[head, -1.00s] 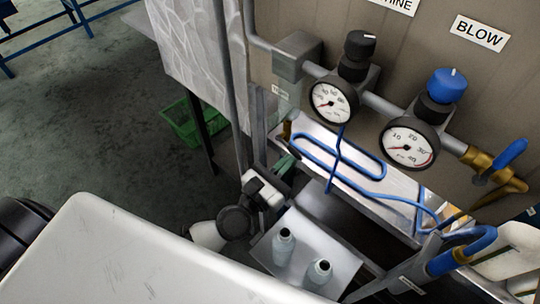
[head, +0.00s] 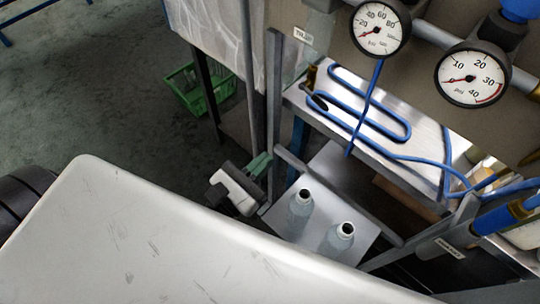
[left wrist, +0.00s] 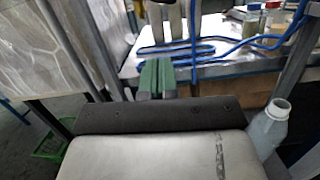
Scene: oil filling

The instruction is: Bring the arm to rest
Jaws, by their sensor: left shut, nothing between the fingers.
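My left gripper (head: 259,163) shows in the head view at the middle, left of the small shelf with the bottles. Its green fingertips are together and hold nothing. In the left wrist view the same green fingers (left wrist: 157,77) are side by side and shut, pointing toward the bench with the blue hose. Most of the left arm is hidden behind my white body in the head view. My right gripper is not in view.
Two open bottles, one (head: 301,202) left of the other (head: 341,238), stand on a small metal shelf (head: 313,239) close to my gripper. A blue hose (head: 384,121) lies on the metal bench. Pressure gauges (head: 379,29) hang above. A green crate (head: 193,90) is on the floor.

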